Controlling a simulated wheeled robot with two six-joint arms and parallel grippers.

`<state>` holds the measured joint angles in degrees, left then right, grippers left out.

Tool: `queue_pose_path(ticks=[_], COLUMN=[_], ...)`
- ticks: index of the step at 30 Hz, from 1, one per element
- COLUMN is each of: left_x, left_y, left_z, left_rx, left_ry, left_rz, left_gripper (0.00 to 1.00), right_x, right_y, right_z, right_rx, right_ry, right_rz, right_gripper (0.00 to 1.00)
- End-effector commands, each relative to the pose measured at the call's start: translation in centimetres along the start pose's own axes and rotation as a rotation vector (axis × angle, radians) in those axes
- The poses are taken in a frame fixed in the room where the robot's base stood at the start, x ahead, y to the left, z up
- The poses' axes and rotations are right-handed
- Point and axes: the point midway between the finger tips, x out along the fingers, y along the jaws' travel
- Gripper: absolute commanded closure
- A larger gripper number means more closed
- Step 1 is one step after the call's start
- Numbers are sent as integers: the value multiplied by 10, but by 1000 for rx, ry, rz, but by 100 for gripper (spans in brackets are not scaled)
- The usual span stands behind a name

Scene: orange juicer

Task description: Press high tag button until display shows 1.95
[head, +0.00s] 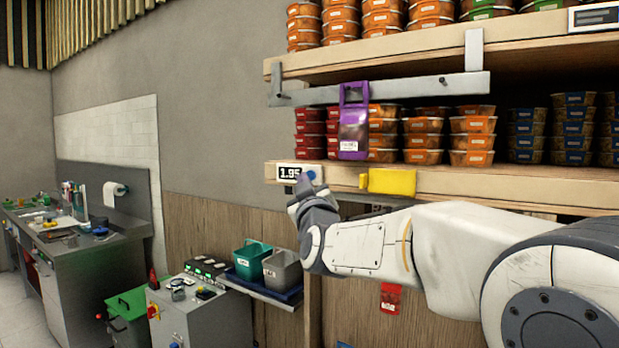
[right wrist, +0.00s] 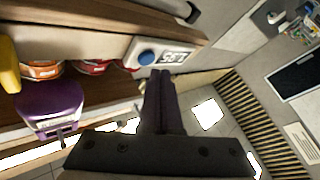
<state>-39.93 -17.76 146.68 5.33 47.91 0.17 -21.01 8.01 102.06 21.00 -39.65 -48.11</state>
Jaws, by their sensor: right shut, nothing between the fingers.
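A white price tag (head: 299,172) with a dark display is on the front edge of the middle shelf. Its display reads 1.95 in the head view. A round blue button (head: 311,175) is at its right end. The tag (right wrist: 165,52) and the blue button (right wrist: 147,58) also show in the right wrist view. My right gripper (head: 303,186) is shut and empty, its fingertips just below the button. In the right wrist view the fingertips (right wrist: 160,74) are close beside the tag; I cannot tell whether they touch the button. My left gripper is not in view.
A yellow tag (head: 391,181) is on the shelf edge beside my right arm. Another white tag (head: 594,17) is at the upper shelf's right. Stacked food tubs (head: 423,140) fill the shelves.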

Motion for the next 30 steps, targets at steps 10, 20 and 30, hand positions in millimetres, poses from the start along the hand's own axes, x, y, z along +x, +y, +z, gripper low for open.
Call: queue_pose_path(ticks=[10, 20, 30], left_x=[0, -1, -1], left_y=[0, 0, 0], left_z=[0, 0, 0], left_rx=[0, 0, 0], left_ry=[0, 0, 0], left_rz=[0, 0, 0], left_gripper=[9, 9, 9], right_x=[-7, -29, -35], right_y=[-6, -22, -26], right_z=[-6, -23, -25], right_rx=[1, 1, -1], right_ry=[2, 2, 0], right_rz=[-2, -2, 0], right_gripper=[100, 100, 100])
